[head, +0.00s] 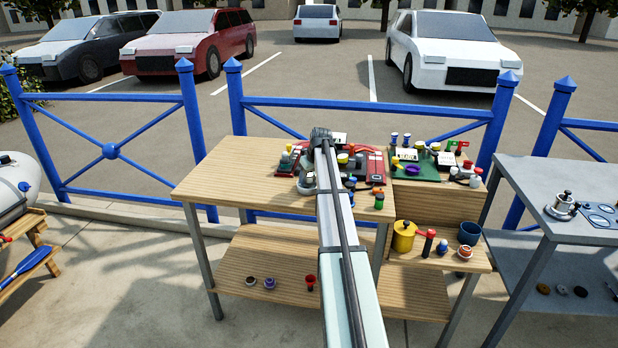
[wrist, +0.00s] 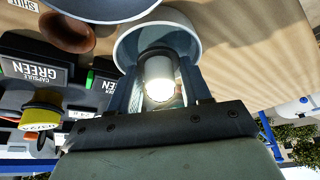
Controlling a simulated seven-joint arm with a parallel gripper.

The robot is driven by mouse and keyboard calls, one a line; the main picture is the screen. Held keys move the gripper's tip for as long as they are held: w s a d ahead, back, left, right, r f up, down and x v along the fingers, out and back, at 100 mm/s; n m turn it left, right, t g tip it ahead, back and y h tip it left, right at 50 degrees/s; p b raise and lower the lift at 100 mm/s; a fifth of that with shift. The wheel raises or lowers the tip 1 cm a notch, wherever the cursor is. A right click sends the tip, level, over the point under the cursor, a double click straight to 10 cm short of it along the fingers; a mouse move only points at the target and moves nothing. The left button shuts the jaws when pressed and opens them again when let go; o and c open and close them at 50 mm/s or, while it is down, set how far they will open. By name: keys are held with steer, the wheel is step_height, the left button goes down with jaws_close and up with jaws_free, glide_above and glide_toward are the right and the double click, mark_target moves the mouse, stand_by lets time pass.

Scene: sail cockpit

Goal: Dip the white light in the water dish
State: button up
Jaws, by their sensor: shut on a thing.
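In the wrist view my gripper (wrist: 158,64) is shut on the white light (wrist: 158,80), a short pale cylinder whose near end glows brightly. The light's far end overlaps the opening of a round dish (wrist: 126,45) with a pale rim and a blue-grey inside. I take this as the water dish; I cannot tell whether the light touches water. In the head view a small grey-white dish (head: 306,187) stands on the wooden table under my arm's end. My arm hides the gripper and light there.
A red board (head: 373,165) with small items lies on the wooden table (head: 230,180); its left part is clear. A green board (head: 415,172) stands right. In the wrist view, a brown round thing (wrist: 68,32), a dark larger bowl and a GREEN-labelled block (wrist: 30,72) are close by.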

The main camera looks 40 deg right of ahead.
steer(key=shift+r, duration=4.5)
